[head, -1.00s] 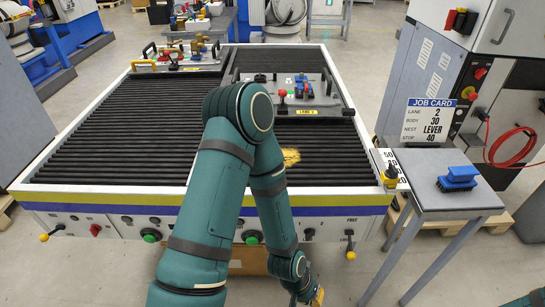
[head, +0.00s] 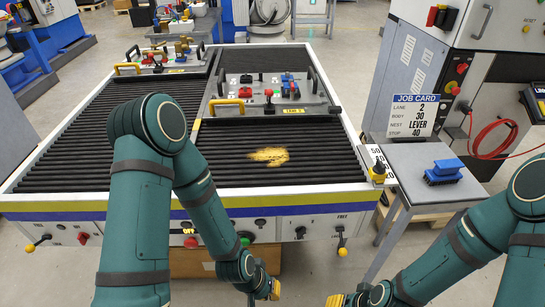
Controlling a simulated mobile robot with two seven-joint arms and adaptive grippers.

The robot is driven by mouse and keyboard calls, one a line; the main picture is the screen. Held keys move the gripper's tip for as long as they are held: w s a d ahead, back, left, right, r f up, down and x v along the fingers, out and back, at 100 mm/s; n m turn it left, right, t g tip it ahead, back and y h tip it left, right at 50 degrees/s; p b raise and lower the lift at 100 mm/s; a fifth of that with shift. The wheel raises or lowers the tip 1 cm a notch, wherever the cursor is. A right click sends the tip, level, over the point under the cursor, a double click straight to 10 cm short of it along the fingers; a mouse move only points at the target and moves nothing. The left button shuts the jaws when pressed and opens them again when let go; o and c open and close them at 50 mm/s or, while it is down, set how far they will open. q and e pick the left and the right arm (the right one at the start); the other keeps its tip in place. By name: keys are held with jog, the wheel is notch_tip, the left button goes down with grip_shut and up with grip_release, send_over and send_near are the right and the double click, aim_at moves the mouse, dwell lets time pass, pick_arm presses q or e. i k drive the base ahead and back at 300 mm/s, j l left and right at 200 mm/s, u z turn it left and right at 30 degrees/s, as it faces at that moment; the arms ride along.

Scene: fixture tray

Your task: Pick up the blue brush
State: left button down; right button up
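The blue brush (head: 442,171) lies on the grey side table (head: 408,162) at the right, blue back up and dark bristles down. Nothing touches it. My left gripper (head: 268,288) hangs low in front of the conveyor, well left of and below the brush in the picture; only its yellow tip and part of its body show. My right gripper (head: 347,298) is at the bottom edge, partly cut off, left of and below the brush. I cannot tell whether either gripper is open or shut.
A job card sign (head: 413,115) stands at the back of the side table. The roller conveyor (head: 110,178) carries a grey fixture tray (head: 318,100) and has a yellow patch (head: 270,156). A grey cabinet (head: 450,70) stands behind the side table. A red hose (head: 490,137) hangs to its right.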

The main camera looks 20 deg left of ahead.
aim_at(445, 171)
jog(key=i+l+u, duration=0.1)
jog(key=l+u, duration=0.2)
jog(key=l, duration=0.3)
jog(key=l+u, duration=0.25)
jog(key=l, duration=0.4)
jog(key=i, duration=0.05)
